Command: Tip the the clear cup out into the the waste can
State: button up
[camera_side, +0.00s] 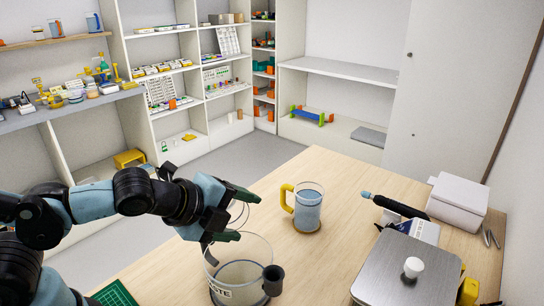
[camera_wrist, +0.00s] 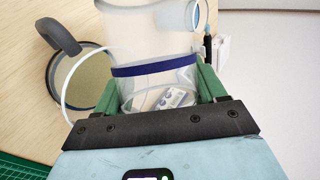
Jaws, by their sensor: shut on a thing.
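My gripper (camera_wrist: 157,95) is shut on the clear cup (camera_wrist: 150,40), a see-through cup with a dark blue band, its fingers on either side. Small whitish pieces (camera_wrist: 175,97) show through its lower part; I cannot tell whether they are inside or behind it. In the side view my gripper (camera_side: 236,214) is at the table's near left, where the cup is barely visible and its tilt unclear. The waste can (camera_side: 228,292), see-through with partly readable lettering and a dark grey part at its side, stands just below my gripper. In the wrist view the waste can (camera_wrist: 52,82) is partly behind the cup.
A blue mug with a yellow handle (camera_side: 308,205) stands right of my gripper. Further right are a dark pen-like tool (camera_side: 398,206), a white box (camera_side: 458,200) and a metal plate (camera_side: 400,280) bearing a small white cup (camera_side: 413,267). A green mat (camera_side: 115,295) lies at the near left.

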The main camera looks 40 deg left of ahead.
jog(key=shift+w+a, duration=0.1)
jog(key=shift+a, duration=0.05)
jog(key=shift+w+a+f+n+h, duration=0.1)
jog(key=shift+a+n+h, duration=0.05)
jog(key=shift+n+h, duration=0.2)
jog(key=shift+w+a+f+n+g+h, duration=0.1)
jog(key=shift+f+n+g+h, duration=0.05)
jog(key=shift+n+g+h, duration=0.3)
jog(key=shift+a+f+n+g+h, duration=0.1)
jog(key=shift+n+g+h, duration=0.15)
jog(key=shift+h, duration=0.25)
jog(key=shift+a+r+n+g+h, duration=0.1)
jog(key=shift+r+n+g+h, duration=0.25)
jog(key=shift+r+h, duration=0.3)
jog(key=shift+w+a+f+n+h, duration=0.2)
jog(key=shift+a+f+n+h, duration=0.1)
jog(key=shift+h, duration=0.35)
jog(key=shift+w+a+f+n+g+h, duration=0.25)
jog(key=shift+w+a+n+h, duration=0.15)
jog(key=shift+a+h, duration=0.3)
jog(key=shift+w+a+f+n+g+h, duration=0.15)
jog(key=shift+w+a+n+g+h, duration=0.25)
jog(key=shift+a+h, duration=0.3)
jog(key=shift+w+a+f+n+g+h, duration=0.1)
jog(key=shift+w+a+f+n+h, duration=0.15)
jog(key=shift+a+n+h, duration=0.4)
jog(key=shift+w+a+f+n+h+b, duration=0.35)
jog(key=shift+a+f+h, duration=0.2)
jog(key=shift+a+f, duration=0.2)
jog(key=shift+f, duration=0.1)
